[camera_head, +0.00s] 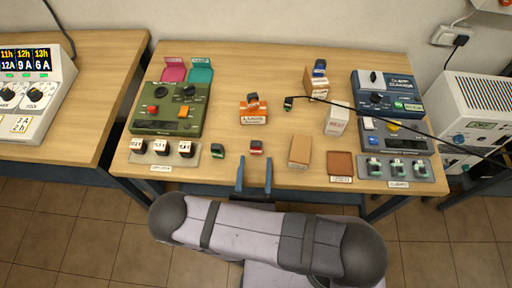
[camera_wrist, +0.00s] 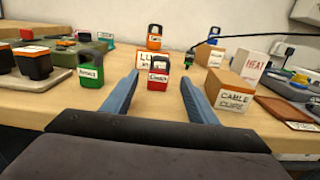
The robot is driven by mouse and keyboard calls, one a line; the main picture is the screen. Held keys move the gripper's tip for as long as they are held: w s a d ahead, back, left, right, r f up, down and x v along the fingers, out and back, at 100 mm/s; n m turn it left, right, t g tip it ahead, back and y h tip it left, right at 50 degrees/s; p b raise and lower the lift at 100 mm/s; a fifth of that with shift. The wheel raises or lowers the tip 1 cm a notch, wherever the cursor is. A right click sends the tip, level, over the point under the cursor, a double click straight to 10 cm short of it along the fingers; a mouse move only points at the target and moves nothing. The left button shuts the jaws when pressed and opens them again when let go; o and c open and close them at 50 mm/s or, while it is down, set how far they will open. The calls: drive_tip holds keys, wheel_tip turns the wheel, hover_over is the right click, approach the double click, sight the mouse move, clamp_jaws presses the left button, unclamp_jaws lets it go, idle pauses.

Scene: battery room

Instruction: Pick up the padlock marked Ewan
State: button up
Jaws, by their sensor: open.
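Several small padlocks with white name labels show in the wrist view. A red padlock (camera_wrist: 158,75) stands upright straight ahead, framed between the fingers; its label is too blurred to read surely. A green padlock (camera_wrist: 90,73) stands to its left. An orange padlock (camera_wrist: 154,40) stands on the LUGS box behind; its short label may read Ewan, but I cannot be sure. A blue-shackled padlock (camera_head: 319,66) stands on a box at the back. My gripper (camera_head: 254,172) is open and empty at the table's front edge, just short of the red padlock (camera_head: 256,147).
The LUGS box (camera_head: 253,115) stands mid-table. A cable clips box (camera_wrist: 232,91) is right of my fingers, with a HEAT box (camera_head: 337,120) behind it. A green device (camera_head: 168,123) is at left, blue devices (camera_head: 387,95) at right. A black cable crosses the right half.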

sight(256, 150)
drive_tip(key=shift+w+r, duration=0.1)
drive_tip(key=shift+w, duration=2.3)
drive_tip(key=c, duration=1.2)
